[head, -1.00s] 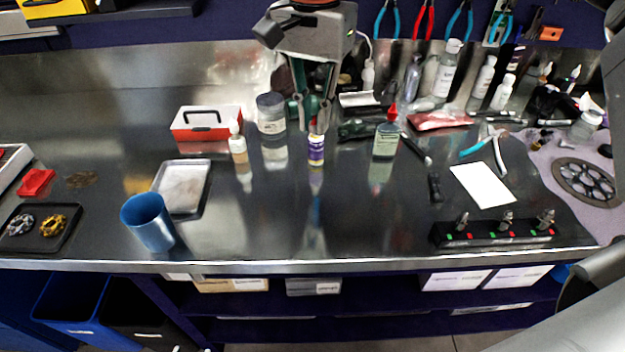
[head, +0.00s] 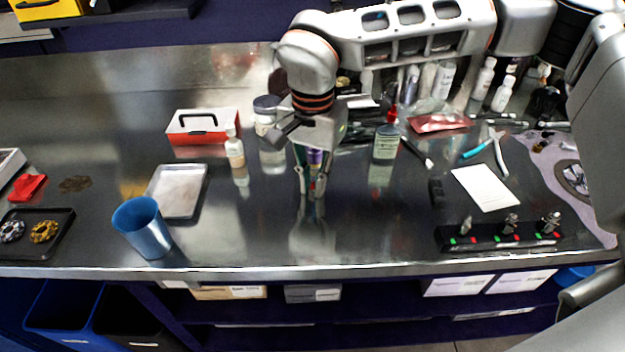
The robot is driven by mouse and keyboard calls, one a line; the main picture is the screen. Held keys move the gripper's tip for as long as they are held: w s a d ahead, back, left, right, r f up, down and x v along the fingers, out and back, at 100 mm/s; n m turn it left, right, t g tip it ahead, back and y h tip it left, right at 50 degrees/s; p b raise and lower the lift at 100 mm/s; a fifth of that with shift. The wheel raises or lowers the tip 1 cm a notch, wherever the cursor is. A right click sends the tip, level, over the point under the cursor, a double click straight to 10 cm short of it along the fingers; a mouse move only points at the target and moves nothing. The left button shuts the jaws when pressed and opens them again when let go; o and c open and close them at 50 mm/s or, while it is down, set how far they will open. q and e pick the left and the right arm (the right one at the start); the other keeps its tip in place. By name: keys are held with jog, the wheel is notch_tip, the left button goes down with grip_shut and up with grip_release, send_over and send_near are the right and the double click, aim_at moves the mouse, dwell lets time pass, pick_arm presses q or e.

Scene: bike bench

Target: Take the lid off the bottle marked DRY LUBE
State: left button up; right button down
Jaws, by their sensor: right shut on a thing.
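A small bottle with a purple label or top (head: 315,157) stands near the middle of the bench, mostly hidden by my right gripper. My right gripper (head: 311,184) points down over it, with its fingers on either side, shut on it. Whether the fingers grip its lid or its body cannot be told. The lettering on the bottles is too small to read, so I cannot tell which is marked DRY LUBE. My left gripper is not in view.
A white dropper bottle (head: 235,158) and a grey-lidded jar (head: 264,128) stand to the left. A green bottle with a red tip (head: 386,143) stands to the right. A metal tray (head: 179,191) and blue cup (head: 142,228) are left. The front middle is clear.

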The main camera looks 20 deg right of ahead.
aim_at(313, 182)
jog(key=shift+f, duration=0.1)
jog(key=c, duration=2)
grip_release()
jog(key=shift+c, duration=0.2)
notch_tip(313, 182, up, 12)
jog(key=p, duration=0.1)
jog(key=shift+r, duration=0.2)
